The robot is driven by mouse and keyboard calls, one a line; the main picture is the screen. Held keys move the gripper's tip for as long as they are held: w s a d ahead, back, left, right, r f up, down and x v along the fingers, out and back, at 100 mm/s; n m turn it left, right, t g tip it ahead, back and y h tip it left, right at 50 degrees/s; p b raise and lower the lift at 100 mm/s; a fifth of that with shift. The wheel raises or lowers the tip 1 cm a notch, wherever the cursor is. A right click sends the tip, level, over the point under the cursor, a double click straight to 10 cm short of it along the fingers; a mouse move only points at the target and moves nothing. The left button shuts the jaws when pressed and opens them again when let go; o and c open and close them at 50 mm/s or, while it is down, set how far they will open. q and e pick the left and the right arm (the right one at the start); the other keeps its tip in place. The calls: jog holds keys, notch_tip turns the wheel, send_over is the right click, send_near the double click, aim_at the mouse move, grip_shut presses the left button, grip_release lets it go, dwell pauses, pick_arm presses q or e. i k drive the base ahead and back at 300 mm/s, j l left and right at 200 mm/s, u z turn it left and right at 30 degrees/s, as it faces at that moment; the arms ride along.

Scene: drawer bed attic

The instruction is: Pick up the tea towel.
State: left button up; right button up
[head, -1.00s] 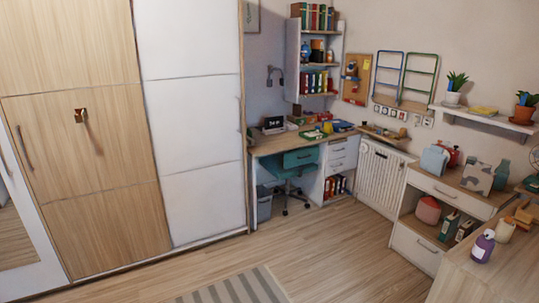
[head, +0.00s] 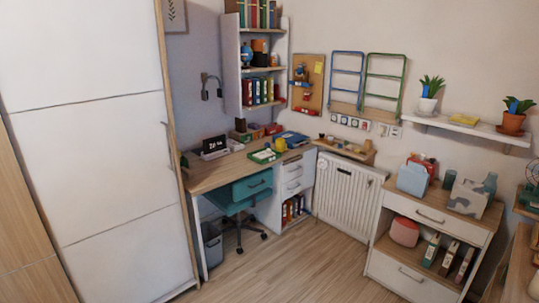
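I cannot make out a tea towel for certain. A grey patterned item (head: 474,195) stands on the low white cabinet (head: 430,214) at the right; I cannot tell whether it is cloth or something stiff. A light blue item (head: 412,179) stands to its left on the same top. Neither of my grippers is in view.
A tall wardrobe (head: 90,130) fills the left side. A desk (head: 215,178) with a teal chair (head: 240,196) stands in the back corner, beside a white radiator (head: 343,195). A wooden surface (head: 520,275) edges in at lower right. The middle floor (head: 290,270) is clear.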

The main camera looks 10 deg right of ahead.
aim_at(412, 180)
jog(key=i+l+z, duration=0.1)
jog(key=i+z, duration=0.15)
jog(key=i, duration=0.25)
jog(key=i+z, duration=0.3)
jog(key=i, duration=0.2)
jog(key=i+j+z, duration=0.1)
jog(key=i+z, duration=0.15)
jog(key=i, duration=0.3)
jog(key=i+j+z, duration=0.25)
jog(key=i, duration=0.25)
